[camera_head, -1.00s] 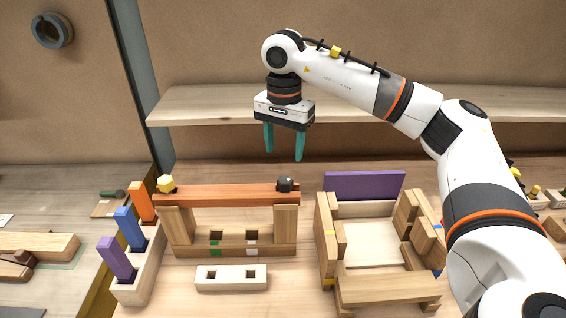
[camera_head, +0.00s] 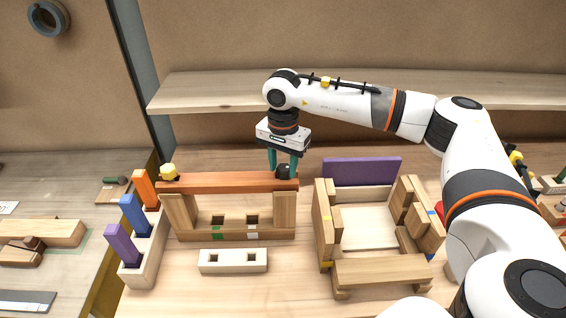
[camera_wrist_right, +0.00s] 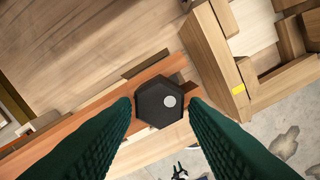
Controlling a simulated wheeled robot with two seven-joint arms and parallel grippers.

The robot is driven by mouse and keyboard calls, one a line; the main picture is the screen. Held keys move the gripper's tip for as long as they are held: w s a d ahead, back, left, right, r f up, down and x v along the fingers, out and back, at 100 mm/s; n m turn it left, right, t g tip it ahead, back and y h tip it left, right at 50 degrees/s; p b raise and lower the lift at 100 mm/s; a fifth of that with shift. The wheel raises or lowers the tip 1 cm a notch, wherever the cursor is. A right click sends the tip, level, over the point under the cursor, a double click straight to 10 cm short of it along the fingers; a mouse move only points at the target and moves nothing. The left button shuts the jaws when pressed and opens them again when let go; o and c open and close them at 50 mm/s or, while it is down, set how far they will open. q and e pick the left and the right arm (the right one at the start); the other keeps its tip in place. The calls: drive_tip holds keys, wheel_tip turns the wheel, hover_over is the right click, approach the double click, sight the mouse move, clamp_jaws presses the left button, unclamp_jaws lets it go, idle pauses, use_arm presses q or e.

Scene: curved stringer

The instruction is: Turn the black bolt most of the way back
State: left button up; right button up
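The black bolt (camera_head: 284,171) stands at the right end of the reddish wooden beam (camera_head: 225,183). Its hexagonal head, with a grey dot on top, also shows in the right wrist view (camera_wrist_right: 159,103). My right gripper (camera_head: 284,166) points straight down over the bolt. Its teal fingers (camera_wrist_right: 160,118) are on either side of the head in the wrist view, with the head between them. They look apart; I cannot tell that they touch it. A yellow bolt (camera_head: 169,172) stands at the beam's left end. My left gripper is not in view.
A rack (camera_head: 148,262) with purple, blue and orange blocks stands left of the beam. A pale block with two holes (camera_head: 233,261) lies in front. A wooden frame (camera_head: 340,272) with a purple panel (camera_head: 362,171) stands to the right. A shelf (camera_head: 400,92) runs behind.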

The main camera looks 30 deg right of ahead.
drive_tip(key=c, duration=0.8)
drive_tip(key=shift+o, duration=0.2)
drive_tip(key=n+b, duration=0.1)
drive_tip(key=n, duration=0.2)
drive_tip(key=n+b, duration=0.1)
drive_tip(key=n, duration=0.2)
drive_tip(key=shift+s+d, duration=0.1)
drive_tip(key=shift+d, duration=0.05)
drive_tip(key=shift+r+n, duration=0.25)
drive_tip(key=shift+n, duration=0.85)
drive_tip(key=shift+f+n+b, duration=0.1)
drive_tip(key=shift+n+b, duration=0.3)
drive_tip(key=shift+n, duration=0.2)
drive_tip(key=n, duration=0.2)
drive_tip(key=n+b, duration=0.1)
drive_tip(key=n, duration=0.1)
drive_tip(key=shift+d+n, duration=0.2)
drive_tip(key=shift+n, duration=0.1)
drive_tip(key=shift+r+n, duration=0.25)
drive_tip(key=shift+n, duration=0.85)
